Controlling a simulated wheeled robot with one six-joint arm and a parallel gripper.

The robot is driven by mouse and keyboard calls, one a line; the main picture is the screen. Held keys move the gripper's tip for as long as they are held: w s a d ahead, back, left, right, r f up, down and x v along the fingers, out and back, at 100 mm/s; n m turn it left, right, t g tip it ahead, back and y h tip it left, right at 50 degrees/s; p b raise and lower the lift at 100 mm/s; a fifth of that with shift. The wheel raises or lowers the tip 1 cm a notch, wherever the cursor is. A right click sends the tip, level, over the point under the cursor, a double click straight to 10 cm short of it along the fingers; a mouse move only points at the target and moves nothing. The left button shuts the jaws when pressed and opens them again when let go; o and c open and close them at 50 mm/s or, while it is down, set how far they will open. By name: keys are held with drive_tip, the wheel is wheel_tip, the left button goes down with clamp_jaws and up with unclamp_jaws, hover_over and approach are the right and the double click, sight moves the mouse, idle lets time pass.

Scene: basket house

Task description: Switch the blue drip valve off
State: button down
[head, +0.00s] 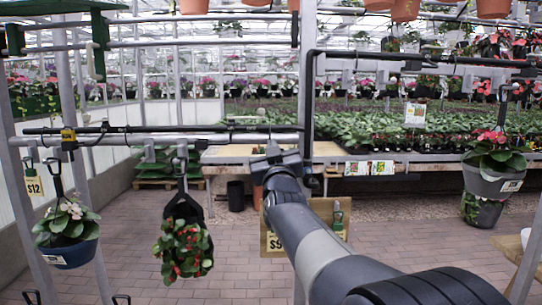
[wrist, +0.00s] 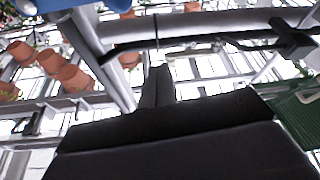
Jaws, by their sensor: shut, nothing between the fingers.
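My gripper (head: 274,156) is at the right end of the grey pipe (head: 200,141), near the upright post. In the wrist view its fingers (wrist: 157,85) are shut together and empty, pointing up toward a grey pipe (wrist: 215,22). A blue part (wrist: 55,5) is cut off at the top left of the wrist view. It may be the blue drip valve, but I cannot tell. No blue valve shows clearly in the head view; my gripper and arm cover part of the pipe end.
A black drip line (head: 150,129) runs along the pipe, with a yellow and black fitting (head: 68,138) at left. Hanging plants in a blue pot (head: 70,254) and black pot (head: 183,210) are left; a grey pot (head: 493,182) hangs right. Brick floor is open below.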

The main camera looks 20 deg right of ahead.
drive_tip(key=d+b+v, duration=0.1)
drive_tip(key=b+v, duration=0.1)
drive_tip(key=v, duration=0.8)
drive_tip(key=shift+b, duration=0.3)
